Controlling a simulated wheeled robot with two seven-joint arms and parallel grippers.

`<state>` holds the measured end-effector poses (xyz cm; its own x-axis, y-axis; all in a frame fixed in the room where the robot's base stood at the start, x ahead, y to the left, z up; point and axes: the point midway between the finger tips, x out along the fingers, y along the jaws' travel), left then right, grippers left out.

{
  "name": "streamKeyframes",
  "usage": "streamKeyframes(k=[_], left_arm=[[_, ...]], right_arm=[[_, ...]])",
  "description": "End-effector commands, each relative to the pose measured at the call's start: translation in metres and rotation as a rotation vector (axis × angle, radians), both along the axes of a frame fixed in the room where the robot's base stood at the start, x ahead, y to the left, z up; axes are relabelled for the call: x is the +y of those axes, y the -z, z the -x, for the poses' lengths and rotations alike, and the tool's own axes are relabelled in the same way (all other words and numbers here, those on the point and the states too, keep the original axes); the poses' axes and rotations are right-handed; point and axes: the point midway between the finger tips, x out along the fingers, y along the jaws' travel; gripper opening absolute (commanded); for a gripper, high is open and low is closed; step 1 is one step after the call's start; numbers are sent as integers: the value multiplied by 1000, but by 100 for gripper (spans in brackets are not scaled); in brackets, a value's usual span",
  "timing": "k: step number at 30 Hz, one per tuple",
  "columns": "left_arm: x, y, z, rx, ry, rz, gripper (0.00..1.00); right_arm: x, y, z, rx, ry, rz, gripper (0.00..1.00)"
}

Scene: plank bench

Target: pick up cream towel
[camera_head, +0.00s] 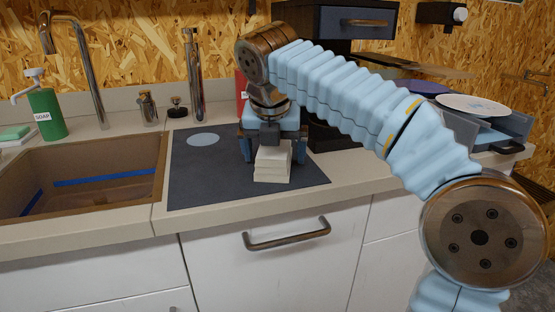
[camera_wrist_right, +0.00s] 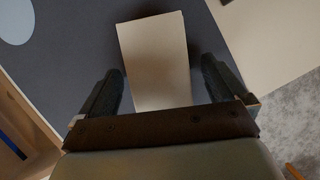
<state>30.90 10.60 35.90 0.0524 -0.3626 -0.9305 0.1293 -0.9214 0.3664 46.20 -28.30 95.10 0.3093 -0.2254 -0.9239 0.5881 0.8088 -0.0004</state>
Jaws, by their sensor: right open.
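The cream towel (camera_head: 272,164) is a folded stack lying on the dark mat (camera_head: 205,175) on the counter. It also shows in the right wrist view as a pale rectangle (camera_wrist_right: 156,62). My right gripper (camera_head: 270,140) is above and behind the towel and partly hides its far side. In the right wrist view the right gripper (camera_wrist_right: 160,85) is open, with one finger on each side of the towel's near end. I cannot tell how far above the mat the fingertips are. My left gripper is not in view.
A sink (camera_head: 80,180) is left of the mat, with a green soap bottle (camera_head: 46,112) behind it. A pale disc (camera_head: 203,140) lies on the mat. A dish rack (camera_head: 500,128) with plates stands right. The mat's left side is mostly clear.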

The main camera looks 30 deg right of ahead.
Motion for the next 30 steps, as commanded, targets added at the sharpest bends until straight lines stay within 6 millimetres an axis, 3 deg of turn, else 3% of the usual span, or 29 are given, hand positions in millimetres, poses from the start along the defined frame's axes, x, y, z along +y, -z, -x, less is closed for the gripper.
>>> streamKeyframes(k=[7, 18, 30], left_arm=[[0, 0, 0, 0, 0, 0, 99], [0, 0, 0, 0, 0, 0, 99], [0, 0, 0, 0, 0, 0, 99]], right_arm=[[-1, 1, -1, 0, 0, 0, 96], [0, 1, -1, -1, 0, 1, 39], [1, -5, 4, -2, 1, 0, 37]])
